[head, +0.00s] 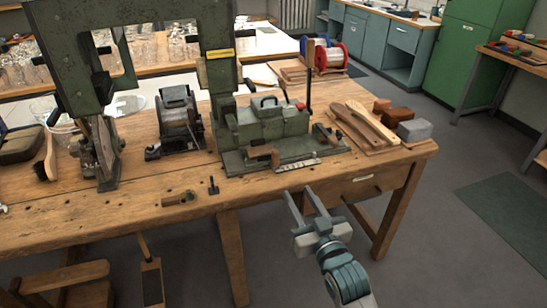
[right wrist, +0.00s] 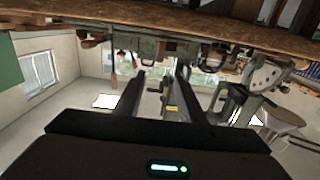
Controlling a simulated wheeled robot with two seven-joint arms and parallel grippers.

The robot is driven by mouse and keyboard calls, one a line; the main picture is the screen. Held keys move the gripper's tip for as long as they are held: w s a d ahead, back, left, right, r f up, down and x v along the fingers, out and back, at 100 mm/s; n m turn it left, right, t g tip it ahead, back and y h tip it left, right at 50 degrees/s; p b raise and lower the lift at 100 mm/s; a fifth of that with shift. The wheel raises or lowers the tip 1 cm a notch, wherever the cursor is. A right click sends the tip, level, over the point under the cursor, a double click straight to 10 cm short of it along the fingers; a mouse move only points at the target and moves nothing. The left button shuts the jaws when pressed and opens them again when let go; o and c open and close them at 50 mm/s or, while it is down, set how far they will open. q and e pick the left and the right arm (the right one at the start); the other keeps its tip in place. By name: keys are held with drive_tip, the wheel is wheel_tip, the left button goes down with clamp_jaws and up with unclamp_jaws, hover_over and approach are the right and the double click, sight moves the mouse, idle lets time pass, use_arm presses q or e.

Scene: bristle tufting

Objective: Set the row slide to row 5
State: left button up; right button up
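The green tufting machine (head: 265,125) stands on the workbench. Along the front of its base runs a pale marked strip (head: 297,163), which looks like the row scale. A wooden handle (head: 262,151) sits at the left of that strip and may belong to the row slide. The row numbers are too small to read, so I cannot tell the slide's setting. My right gripper (head: 298,191) is open and empty in front of the bench edge, apart from the machine. Its two spread fingers also show in the right wrist view (right wrist: 156,76). My left gripper is not in view.
The wooden workbench (head: 200,222) carries a tall green frame (head: 60,45) at left and a dark motor-like unit (head: 180,120). Wooden brush handles (head: 372,122) and blocks (head: 414,130) lie right of the machine.

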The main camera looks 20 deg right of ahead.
sight(276, 157)
idle(0.3)
